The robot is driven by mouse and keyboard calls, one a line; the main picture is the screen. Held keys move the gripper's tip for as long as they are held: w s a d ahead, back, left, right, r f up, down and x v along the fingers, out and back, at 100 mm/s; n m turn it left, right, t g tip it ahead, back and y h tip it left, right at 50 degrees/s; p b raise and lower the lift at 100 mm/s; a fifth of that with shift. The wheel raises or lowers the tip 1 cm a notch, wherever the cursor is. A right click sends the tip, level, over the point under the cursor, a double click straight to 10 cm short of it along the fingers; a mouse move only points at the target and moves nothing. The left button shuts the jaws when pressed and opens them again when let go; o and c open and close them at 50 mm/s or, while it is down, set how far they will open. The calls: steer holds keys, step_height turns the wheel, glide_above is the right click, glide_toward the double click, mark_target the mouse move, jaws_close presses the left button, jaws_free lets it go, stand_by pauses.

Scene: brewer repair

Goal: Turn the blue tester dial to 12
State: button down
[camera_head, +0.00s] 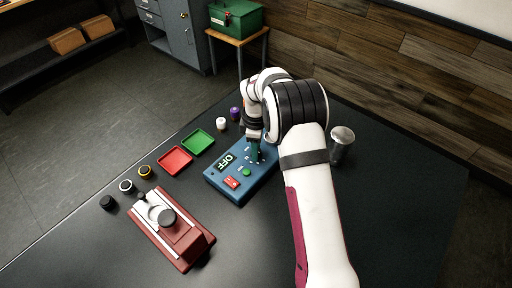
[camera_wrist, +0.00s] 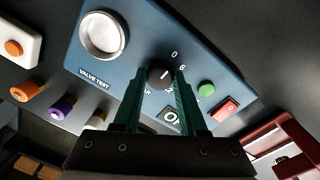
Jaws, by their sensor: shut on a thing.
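The blue tester (camera_head: 213,181) lies on the dark table, and its screen (camera_head: 226,161) reads OFF. In the wrist view the tester (camera_wrist: 135,50) fills the upper middle. Its black round dial (camera_wrist: 159,77) has a white mark pointing up and to the right, toward the printed 0 and 6. Other print around the dial is partly covered by the fingers, so I cannot read the 12. My gripper (camera_wrist: 160,74) has one dark green finger on each side of the dial and is shut on it. In the head view my gripper (camera_head: 256,151) hides the dial.
The tester also carries a green button (camera_wrist: 206,89), a red switch (camera_wrist: 226,109) and a round VALVE TEST socket (camera_wrist: 103,36). Red (camera_head: 175,161) and green (camera_head: 198,143) trays lie to its left. A red-brown device (camera_head: 180,240) stands in front, a metal cup (camera_head: 341,143) right.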

steer(key=m, duration=0.5)
steer(key=shift+a+m, duration=0.1)
steer(key=shift+m, duration=0.2)
steer(key=m, duration=1.1)
steer(key=shift+w+m+g, duration=0.1)
steer(key=shift+m+g, duration=0.2)
steer(key=m, duration=0.5)
steer(key=shift+m, duration=0.3)
steer(key=shift+c, duration=2.3)
jaws_free()
steer(key=shift+r, duration=0.1)
